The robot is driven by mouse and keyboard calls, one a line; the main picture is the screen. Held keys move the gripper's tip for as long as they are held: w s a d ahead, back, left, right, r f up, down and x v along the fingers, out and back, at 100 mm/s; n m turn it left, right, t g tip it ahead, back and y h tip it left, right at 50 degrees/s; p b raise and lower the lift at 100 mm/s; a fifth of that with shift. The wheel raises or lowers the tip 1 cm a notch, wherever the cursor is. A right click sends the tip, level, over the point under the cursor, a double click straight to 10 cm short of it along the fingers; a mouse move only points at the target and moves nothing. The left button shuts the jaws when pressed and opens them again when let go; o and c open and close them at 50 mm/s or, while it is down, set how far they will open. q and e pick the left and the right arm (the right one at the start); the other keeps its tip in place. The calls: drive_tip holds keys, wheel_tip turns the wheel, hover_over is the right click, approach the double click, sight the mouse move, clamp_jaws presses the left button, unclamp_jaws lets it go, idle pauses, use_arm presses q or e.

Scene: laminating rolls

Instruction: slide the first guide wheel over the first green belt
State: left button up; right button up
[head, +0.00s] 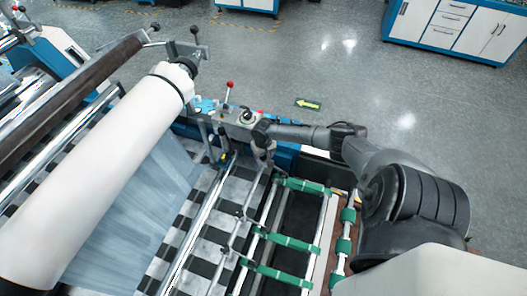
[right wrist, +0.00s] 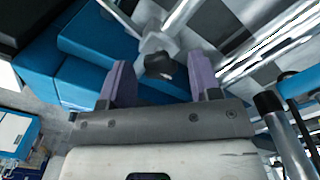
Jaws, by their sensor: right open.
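Several green belts run across the rollers at the machine's feed end in the head view: a far one (head: 305,187), a middle one (head: 290,242) and a near one (head: 278,274). My right gripper (head: 262,138) is beyond the far belt, at the machine's far side. In the right wrist view its purple fingers (right wrist: 161,80) are apart, with a dark knob on a silver bracket (right wrist: 153,42) between and ahead of them. I cannot tell whether this is the first guide wheel or whether the fingers touch it. The guide wheels are too small to make out clearly.
A large white roll (head: 110,175) lies across the left of the machine. A control box with a red-topped lever (head: 229,88) stands beyond my right gripper. Blue-and-white cabinets (head: 455,25) stand at the back right. The grey floor (head: 400,100) is open there.

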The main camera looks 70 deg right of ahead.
wheel_tip(320, 180, up, 14)
drive_tip(key=shift+f, duration=0.15)
idle(0.4)
idle(0.6)
